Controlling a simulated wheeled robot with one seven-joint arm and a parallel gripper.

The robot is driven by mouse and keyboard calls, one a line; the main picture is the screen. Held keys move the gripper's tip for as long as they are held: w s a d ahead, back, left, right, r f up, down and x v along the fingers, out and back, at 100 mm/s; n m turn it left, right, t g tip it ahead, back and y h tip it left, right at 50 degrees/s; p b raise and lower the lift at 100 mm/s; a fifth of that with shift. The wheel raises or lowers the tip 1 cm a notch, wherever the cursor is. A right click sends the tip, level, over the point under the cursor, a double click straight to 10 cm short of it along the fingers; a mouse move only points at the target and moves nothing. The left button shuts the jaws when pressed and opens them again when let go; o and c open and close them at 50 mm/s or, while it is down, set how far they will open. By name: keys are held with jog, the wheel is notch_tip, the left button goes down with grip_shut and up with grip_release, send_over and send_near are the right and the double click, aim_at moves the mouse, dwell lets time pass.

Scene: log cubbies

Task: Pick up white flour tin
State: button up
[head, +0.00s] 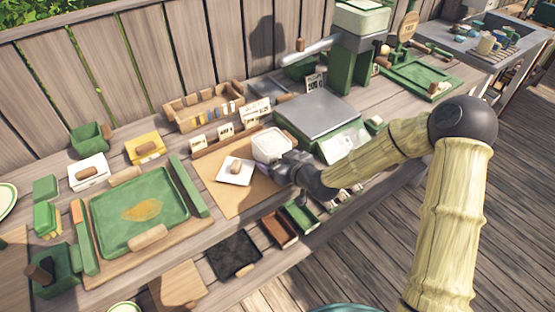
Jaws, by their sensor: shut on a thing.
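The white flour tin (268,145) is a square white container, open at the top and full of something pale, near the middle of the head view. My gripper (283,164) is at its near right side and shut on it, by its near wall as far as I can tell. The fingertips are small and partly hidden by the gripper body. I cannot tell whether the tin is touching the board or just above it. A white square lid with a brown knob (235,170) lies on the tan board to the left of the tin.
A green scale with a grey plate (312,116) stands just right of the tin. A wooden rack with small cards (225,135) is behind. A green tray (138,208) and another white lidded tin (89,170) lie left. The tan board (231,201) has bare room in front.

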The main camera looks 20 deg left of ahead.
notch_tip(320, 180, up, 10)
jog(key=shift+f, duration=0.25)
dwell(0.6)
dwell(1.3)
